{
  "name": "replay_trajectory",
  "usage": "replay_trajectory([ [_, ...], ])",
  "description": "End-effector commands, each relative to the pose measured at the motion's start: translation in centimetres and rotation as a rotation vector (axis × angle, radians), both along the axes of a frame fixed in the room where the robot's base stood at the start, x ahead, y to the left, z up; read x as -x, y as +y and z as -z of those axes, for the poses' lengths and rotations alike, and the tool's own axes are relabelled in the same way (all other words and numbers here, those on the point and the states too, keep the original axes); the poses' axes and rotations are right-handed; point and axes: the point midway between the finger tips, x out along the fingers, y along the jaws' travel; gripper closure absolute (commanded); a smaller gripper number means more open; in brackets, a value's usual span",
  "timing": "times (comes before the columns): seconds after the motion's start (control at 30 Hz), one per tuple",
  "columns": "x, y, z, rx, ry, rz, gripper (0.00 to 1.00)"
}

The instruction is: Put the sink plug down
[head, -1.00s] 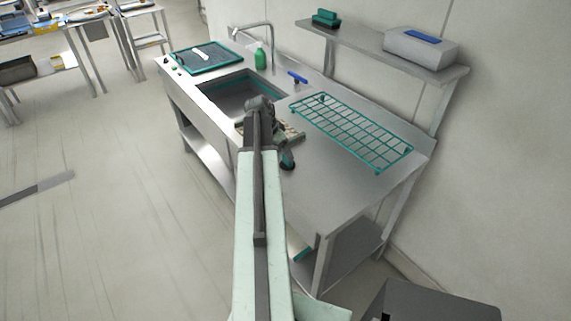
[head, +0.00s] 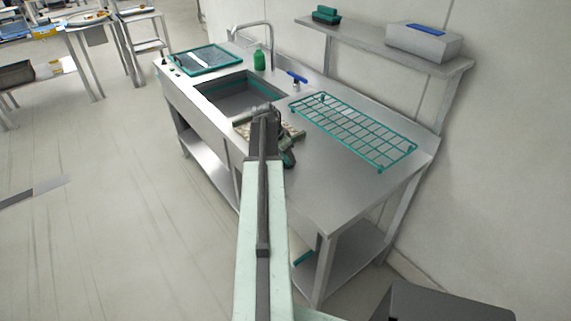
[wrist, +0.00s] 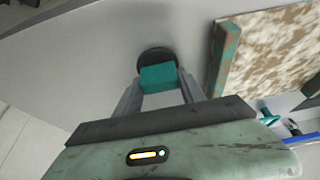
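The sink plug is a black disc with a teal block-shaped grip (wrist: 157,77). In the wrist view it sits at the upper middle, between the fingertips of my gripper (wrist: 160,83). The fingers press on both sides of the teal grip. In the head view my gripper (head: 287,150) is over the steel counter (head: 335,185), to the right of the sink, and the plug is largely hidden by my arm. The disc is close to the counter surface; I cannot tell whether it touches.
A mottled brown-and-white board (wrist: 268,55) lies right beside the gripper. A teal wire rack (head: 355,132) stands on the counter to the right. The sink basin (head: 238,97), green bottle (head: 259,60) and faucet (head: 255,24) are behind. The front right counter is clear.

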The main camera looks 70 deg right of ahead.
Motion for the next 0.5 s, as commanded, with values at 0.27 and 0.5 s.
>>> replay_trajectory([
  [0.27, 0.0, 0.0, 0.0, 0.000, 0.000, -0.001, 1.00],
  [0.5, -0.1, 0.0, -1.7, 0.000, 0.000, -0.001, 1.00],
])
